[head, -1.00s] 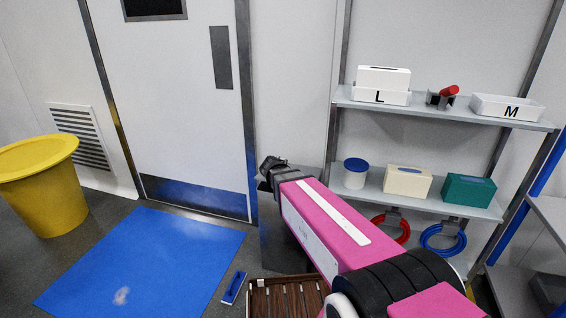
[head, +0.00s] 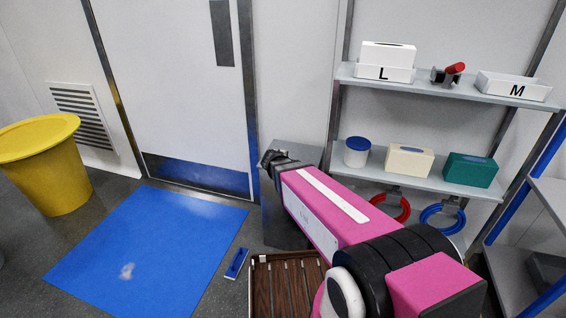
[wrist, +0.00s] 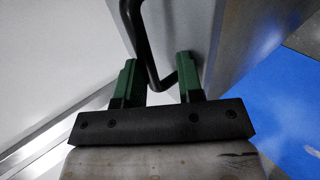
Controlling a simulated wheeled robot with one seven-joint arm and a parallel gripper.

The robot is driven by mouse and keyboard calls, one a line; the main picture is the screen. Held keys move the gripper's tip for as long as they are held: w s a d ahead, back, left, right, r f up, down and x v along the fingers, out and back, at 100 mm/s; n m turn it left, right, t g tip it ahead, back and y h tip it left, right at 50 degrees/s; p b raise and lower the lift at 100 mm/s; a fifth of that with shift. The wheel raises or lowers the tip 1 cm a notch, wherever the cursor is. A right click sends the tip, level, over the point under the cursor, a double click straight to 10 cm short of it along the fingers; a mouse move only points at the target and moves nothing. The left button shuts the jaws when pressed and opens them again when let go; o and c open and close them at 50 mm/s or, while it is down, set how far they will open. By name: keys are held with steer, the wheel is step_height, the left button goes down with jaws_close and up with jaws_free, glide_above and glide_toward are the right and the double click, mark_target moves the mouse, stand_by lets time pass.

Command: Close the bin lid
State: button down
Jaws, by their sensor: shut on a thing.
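A grey metal bin (head: 283,225) stands against the wall just right of the door, partly behind my arm. A flat grey surface (head: 306,151) shows at its top; I cannot tell how far the lid is open. My gripper (head: 270,157) is at the upper left of the bin, small and dark in the head view. In the wrist view, my gripper (wrist: 158,82) has its green fingers on either side of a bent black handle (wrist: 146,40), and is shut on it. The handle runs beside a light grey panel (wrist: 192,32). The exact contact is partly hidden.
A yellow bin (head: 55,185) with a broad yellow top stands at far left. A blue mat (head: 150,250) lies before the door (head: 170,90). A brown slatted crate (head: 258,290) is on the floor in front. Shelves (head: 440,90) with boxes stand at right.

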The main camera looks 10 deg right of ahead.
steer(key=c, duration=1.4)
jaws_free()
steer(key=shift+f, duration=0.5)
steer(key=v, duration=1.1)
steer(key=shift+r, duration=0.35)
steer(key=s+d+f+m+g+y, duration=0.4)
steer(key=s+d+f+m+g, duration=0.6)
steer(key=s+d+m, duration=0.1)
steer(key=d+m, duration=0.1)
steer(key=m, duration=0.1)
steer(key=shift+s+d+m, duration=0.2)
steer(key=shift+d+m, duration=0.05)
steer(key=shift+m, duration=0.05)
